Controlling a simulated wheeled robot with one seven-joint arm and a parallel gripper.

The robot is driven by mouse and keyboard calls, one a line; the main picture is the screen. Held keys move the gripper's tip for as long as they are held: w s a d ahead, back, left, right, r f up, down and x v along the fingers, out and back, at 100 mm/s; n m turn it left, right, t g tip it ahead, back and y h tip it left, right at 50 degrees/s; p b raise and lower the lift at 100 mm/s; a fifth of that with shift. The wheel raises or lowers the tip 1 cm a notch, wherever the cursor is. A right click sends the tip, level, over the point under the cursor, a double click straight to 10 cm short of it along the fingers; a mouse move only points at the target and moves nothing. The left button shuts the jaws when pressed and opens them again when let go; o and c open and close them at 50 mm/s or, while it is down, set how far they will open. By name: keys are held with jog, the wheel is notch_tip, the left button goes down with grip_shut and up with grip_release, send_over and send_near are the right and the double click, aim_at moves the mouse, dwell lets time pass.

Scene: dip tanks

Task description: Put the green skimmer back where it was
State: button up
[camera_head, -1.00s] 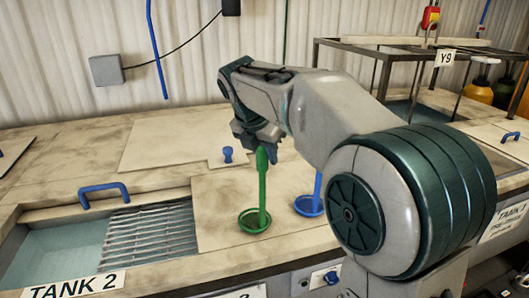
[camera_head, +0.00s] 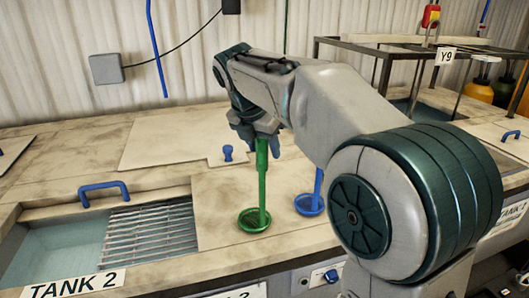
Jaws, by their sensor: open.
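The green skimmer (camera_head: 262,190) stands upright on the bench top, its round bowl at the bottom and its handle pointing up. Whether the fingers touch the handle cannot be told from this view. A blue skimmer (camera_head: 310,204) stands just to the right of the green one, its upper part partly hidden by my arm.
Tank 2 (camera_head: 60,255) is at the left, with water and a metal grating (camera_head: 150,235) beside it. A blue handle (camera_head: 103,190) sits behind it. A flat lid (camera_head: 175,140) with a blue knob (camera_head: 228,153) lies behind the skimmers. A metal frame (camera_head: 375,45) stands at the back right.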

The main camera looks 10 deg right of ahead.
jog(key=v, duration=1)
jog(key=s+d+f+m+y, duration=0.1)
jog(key=s+d+f+m, duration=0.5)
jog(key=s+f+m, duration=0.5)
jog(key=s+d+f+m+y, duration=0.1)
jog(key=s+d+f+m, duration=0.4)
jog(key=s+f+m, duration=0.6)
jog(key=f+m, duration=0.1)
jog(key=m, duration=0.5)
jog(key=shift+d+t+y, duration=0.3)
jog(key=shift+d+y, duration=0.1)
jog(key=shift+s, duration=0.1)
